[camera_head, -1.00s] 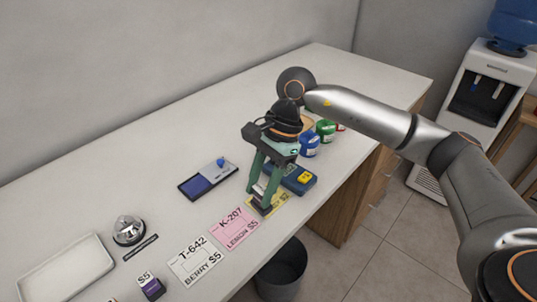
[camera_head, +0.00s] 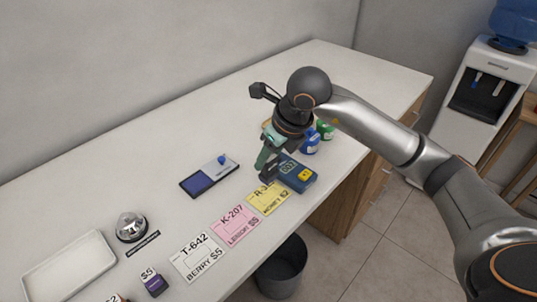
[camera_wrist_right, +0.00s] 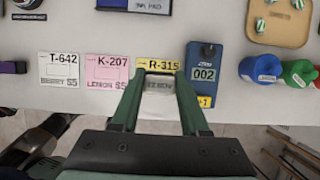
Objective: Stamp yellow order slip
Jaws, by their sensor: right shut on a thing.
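The yellow order slip (camera_head: 267,199) lies flat on the counter, right of the pink slip. In the right wrist view the yellow slip (camera_wrist_right: 158,65) reads R-315, its lower part hidden by what I hold. My right gripper (camera_head: 265,172) is just beyond the slip, above the counter. It is shut on a small stamp (camera_wrist_right: 159,85), a greyish labelled block between the green fingertips. I cannot tell whether the slip bears a stamp mark. The ink pad (camera_head: 208,177) with a blue surface lies open to the left. My left gripper is not in view.
A pink slip (camera_head: 236,224) and white slip (camera_head: 199,256) lie in a row. A blue counter device (camera_head: 297,174) stands close right of the gripper, with blue (camera_head: 310,143) and green (camera_head: 326,130) containers behind. A bell (camera_head: 130,227) and tray (camera_head: 70,267) are left. The back counter is clear.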

